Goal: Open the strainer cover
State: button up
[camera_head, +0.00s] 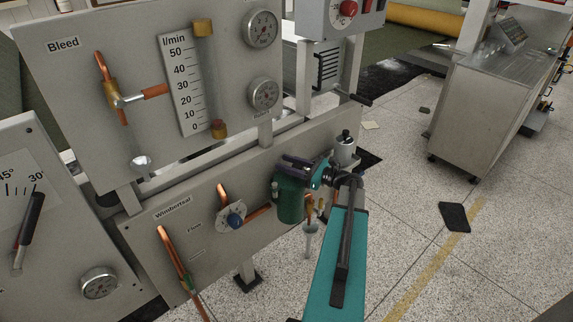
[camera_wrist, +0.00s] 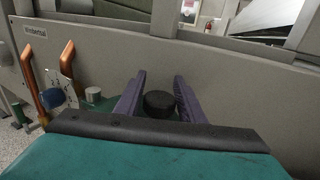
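The strainer is a green cylinder (camera_head: 290,200) on the front of the lower grey panel in the head view. My gripper (camera_head: 296,162) is over its top and hides most of the cover there. In the wrist view a dark round knob (camera_wrist: 160,104), which looks like the top of the cover, stands between my two purple fingers. The fingers stand apart on either side of it. I cannot tell whether they touch it. A bit of green surface (camera_wrist: 103,105) shows to the left of the fingers.
The lower panel (camera_head: 160,213) carries copper pipes and a blue valve knob (camera_head: 235,220) left of the strainer. A small metal cylinder (camera_head: 345,147) stands just right of my gripper. The upper panel (camera_head: 85,75) holds gauges. Open floor (camera_head: 410,190) lies to the right.

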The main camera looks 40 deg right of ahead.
grip_shut()
jog(key=shift+a, duration=0.3)
jog(key=shift+d, duration=0.2)
jog(key=shift+a, duration=0.1)
jog(key=shift+w+a, duration=0.1)
jog(key=shift+d, duration=0.2)
